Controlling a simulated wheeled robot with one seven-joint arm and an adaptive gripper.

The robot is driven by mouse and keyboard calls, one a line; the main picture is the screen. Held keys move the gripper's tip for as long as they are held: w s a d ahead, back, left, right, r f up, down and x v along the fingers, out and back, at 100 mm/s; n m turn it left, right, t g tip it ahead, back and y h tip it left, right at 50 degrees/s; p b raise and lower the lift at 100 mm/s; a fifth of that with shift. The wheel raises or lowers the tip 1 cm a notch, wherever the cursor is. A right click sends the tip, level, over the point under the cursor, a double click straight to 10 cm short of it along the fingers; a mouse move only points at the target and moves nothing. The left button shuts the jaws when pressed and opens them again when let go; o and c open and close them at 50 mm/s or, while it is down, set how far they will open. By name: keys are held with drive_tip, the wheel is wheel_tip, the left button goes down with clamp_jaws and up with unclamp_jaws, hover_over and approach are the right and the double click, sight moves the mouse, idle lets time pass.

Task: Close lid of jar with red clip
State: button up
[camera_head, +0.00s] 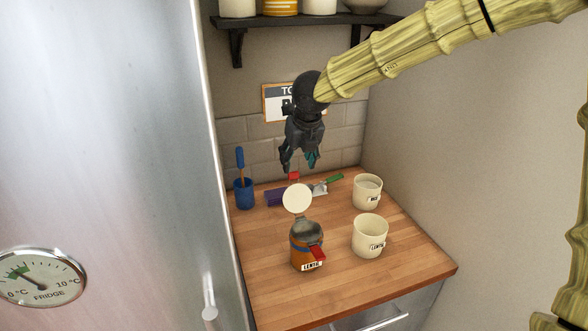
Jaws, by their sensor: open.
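The jar (300,255) stands on the wooden counter, with orange contents and a label reading LENTIL. A red clip (318,254) is on its front right side. Its round cream lid (297,198) is raised open above and behind the jar's mouth. My gripper (298,163) hangs from the arm with its fingers pointing down, above and behind the lid in the picture. It is open and holds nothing. I cannot tell how far it is from the lid in depth.
Two cream cups (368,230) (367,188) stand right of the jar. Behind it lie a purple block (276,197) and a green-handled tool (328,183). A blue cup (244,194) stands at left, beside the fridge (110,150). The front counter (350,280) is clear.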

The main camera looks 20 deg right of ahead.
sight(294, 174)
drive_tip(key=shift+p+x, duration=0.55)
drive_tip(key=shift+x, duration=2.35)
drive_tip(key=shift+a, duration=0.1)
drive_tip(key=shift+c, duration=0.2)
clamp_jaws()
